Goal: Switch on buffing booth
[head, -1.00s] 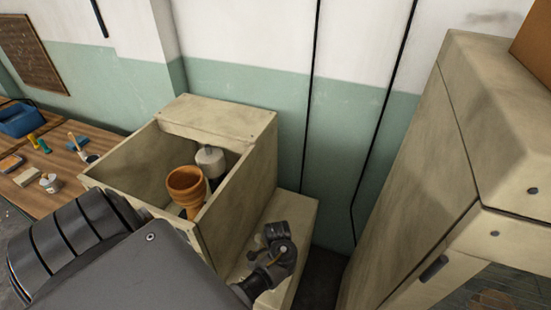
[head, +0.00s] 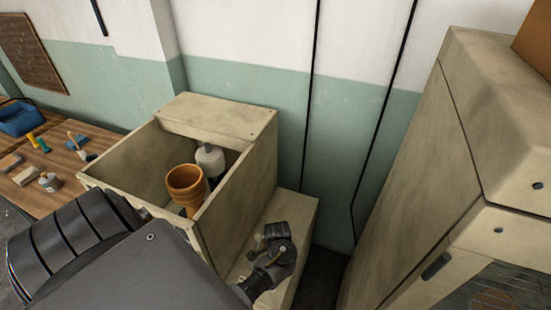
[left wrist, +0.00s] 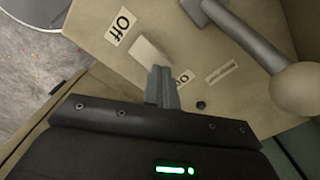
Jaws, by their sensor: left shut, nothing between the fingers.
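In the left wrist view a beige panel of the booth carries an "Off" label (left wrist: 121,26) and a second label (left wrist: 184,77), partly hidden, that seems to read "On". A pale block-shaped switch (left wrist: 148,50) sits between the labels. My left gripper (left wrist: 161,72) is shut and empty, its fingertips at the switch's lower edge in the picture; I cannot tell whether they touch. In the head view the beige booth (head: 238,206) is an open-topped box holding an orange goblet drum shell (head: 186,182) and a white cylinder (head: 210,158). My right gripper is not in view.
A grey rod with a beige ball end (left wrist: 298,88) crosses the panel's right side in the left wrist view. A tall beige cabinet (head: 405,170) stands at the right. A wooden bench (head: 66,168) with small tools is at the left.

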